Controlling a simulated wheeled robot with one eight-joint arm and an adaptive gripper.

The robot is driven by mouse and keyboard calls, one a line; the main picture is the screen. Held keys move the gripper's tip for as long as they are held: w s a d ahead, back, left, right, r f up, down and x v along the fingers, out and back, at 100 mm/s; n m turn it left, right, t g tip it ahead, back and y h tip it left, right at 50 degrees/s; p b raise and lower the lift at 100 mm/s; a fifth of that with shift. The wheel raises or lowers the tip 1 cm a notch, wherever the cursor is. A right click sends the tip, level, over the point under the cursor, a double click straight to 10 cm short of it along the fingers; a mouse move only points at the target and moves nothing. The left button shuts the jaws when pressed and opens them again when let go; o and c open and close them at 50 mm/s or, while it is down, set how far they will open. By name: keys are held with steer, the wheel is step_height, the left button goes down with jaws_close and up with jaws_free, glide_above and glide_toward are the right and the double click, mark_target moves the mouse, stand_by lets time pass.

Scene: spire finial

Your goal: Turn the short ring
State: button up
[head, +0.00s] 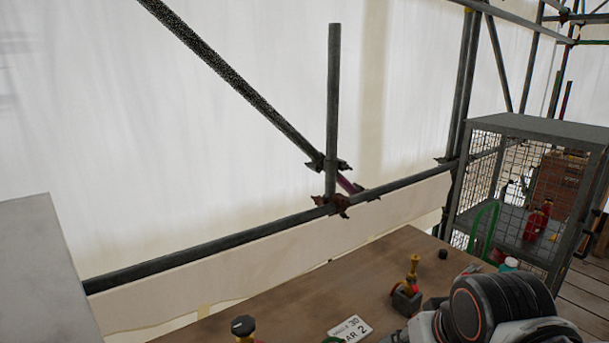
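No ring can be made out clearly. A second brass-coloured piece with a black knob on top (243,326) is cut off by the bottom edge of the head view. My arm fills the lower right corner and hides part of the table. My gripper's fingertips do not show.
A white plate with lettering (350,328) lies at the table's front. A small black cap (443,254) sits near the back edge. Scaffold tubes (220,247) run behind the table. A mesh cage (535,125) with red extinguishers (535,224) stands at right.

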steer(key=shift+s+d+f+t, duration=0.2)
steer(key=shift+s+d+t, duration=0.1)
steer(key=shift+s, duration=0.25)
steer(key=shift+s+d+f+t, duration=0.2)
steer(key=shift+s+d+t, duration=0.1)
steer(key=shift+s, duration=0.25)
